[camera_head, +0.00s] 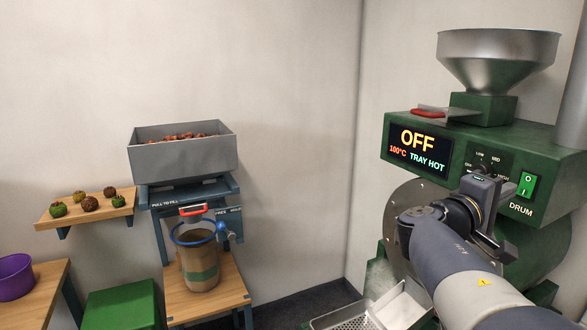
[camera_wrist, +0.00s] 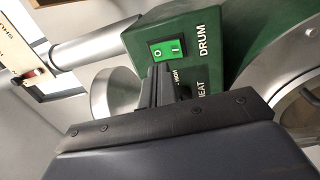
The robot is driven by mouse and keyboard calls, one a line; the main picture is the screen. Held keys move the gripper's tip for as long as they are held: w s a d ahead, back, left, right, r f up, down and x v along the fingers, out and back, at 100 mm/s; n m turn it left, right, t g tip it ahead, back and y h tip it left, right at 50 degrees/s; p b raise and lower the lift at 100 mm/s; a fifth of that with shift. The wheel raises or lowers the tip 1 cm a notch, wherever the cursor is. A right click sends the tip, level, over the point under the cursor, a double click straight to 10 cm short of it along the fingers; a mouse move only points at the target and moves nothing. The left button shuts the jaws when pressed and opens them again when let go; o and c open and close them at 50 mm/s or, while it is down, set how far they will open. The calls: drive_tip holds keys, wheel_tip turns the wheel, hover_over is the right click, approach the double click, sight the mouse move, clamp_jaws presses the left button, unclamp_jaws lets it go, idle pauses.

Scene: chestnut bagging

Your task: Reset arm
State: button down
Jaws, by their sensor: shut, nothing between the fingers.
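My gripper (camera_head: 488,182) is shut and empty in front of the green roaster's control panel in the head view. Its dark fingers also show in the wrist view (camera_wrist: 160,82), pressed together, with the green rocker switch (camera_wrist: 166,49) just beyond them. In the head view the switch (camera_head: 527,185) is right of the gripper, above the word DRUM. Whether the fingers touch the panel I cannot tell. My arm comes in from the lower right and hides part of the roaster drum (camera_head: 545,252).
The roaster display (camera_head: 418,148) reads OFF, 100°C, TRAY HOT. A metal hopper (camera_head: 500,60) tops it, and a perforated tray (camera_head: 350,317) sits below. Left stand a grey chestnut bin (camera_head: 185,158), a paper bag (camera_head: 200,268) under a blue ring, and a purple bowl (camera_head: 14,280).

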drive_tip(key=v, duration=0.4)
drive_tip(key=shift+b, duration=0.4)
drive_tip(key=shift+r, duration=0.1)
